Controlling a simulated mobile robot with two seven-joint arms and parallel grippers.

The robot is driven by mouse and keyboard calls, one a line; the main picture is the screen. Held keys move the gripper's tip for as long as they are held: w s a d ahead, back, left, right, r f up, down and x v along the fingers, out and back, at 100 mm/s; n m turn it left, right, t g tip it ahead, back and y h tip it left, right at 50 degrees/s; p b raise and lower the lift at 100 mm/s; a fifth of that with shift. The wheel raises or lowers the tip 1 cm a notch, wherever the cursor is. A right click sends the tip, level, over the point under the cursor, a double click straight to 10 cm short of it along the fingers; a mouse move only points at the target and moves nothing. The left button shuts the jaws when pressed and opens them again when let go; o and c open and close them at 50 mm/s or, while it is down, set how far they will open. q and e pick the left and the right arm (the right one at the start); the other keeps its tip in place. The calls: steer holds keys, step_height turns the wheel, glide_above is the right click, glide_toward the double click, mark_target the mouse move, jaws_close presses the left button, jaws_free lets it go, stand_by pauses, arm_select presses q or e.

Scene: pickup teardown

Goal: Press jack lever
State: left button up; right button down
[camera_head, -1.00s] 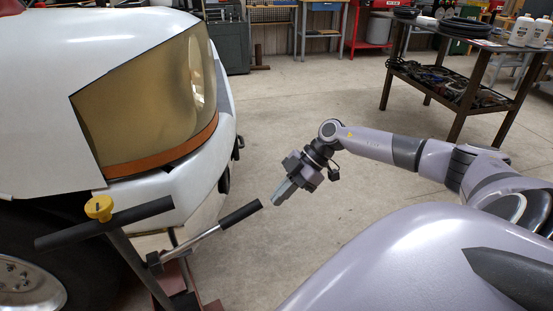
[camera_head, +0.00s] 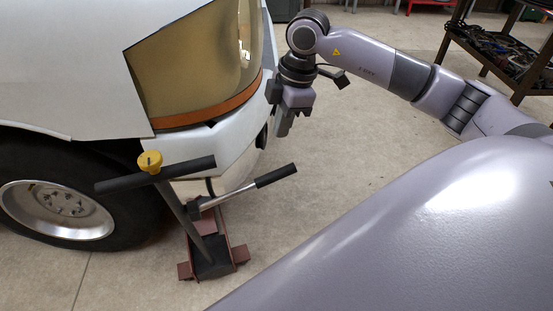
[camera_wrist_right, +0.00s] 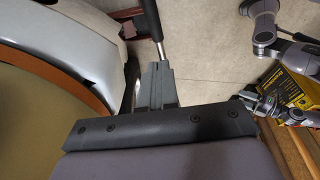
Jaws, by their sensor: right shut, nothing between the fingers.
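The floor jack (camera_head: 210,262) stands on the concrete by the truck's front corner. Its lever is a silver rod with a black grip (camera_head: 276,175), slanting up to the right. A T-shaped handle with a yellow knob (camera_head: 150,162) rises from the jack. My right gripper (camera_head: 283,128) points down beside the bumper, above the lever grip and apart from it in the head view. In the right wrist view the closed, empty fingers (camera_wrist_right: 158,70) point toward a black and silver bar (camera_wrist_right: 152,22); I cannot tell if they touch it.
The white truck front (camera_head: 225,155) with its headlight is close to my right gripper on the left. A dark metal workbench (camera_head: 500,50) is at the back right. The floor right of the lever is clear.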

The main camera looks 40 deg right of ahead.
stand_by(0.3)
glide_above(273, 175)
steer(key=f, duration=1.2)
steer(key=shift+s+f, duration=0.1)
steer(key=shift+s, duration=0.25)
arm_select(q)
steer(key=shift+d+r, duration=0.1)
arm_select(e)
steer(key=shift+w+d+f, duration=0.1)
steer(key=shift+d+f, duration=0.15)
steer(key=shift+f, duration=0.5)
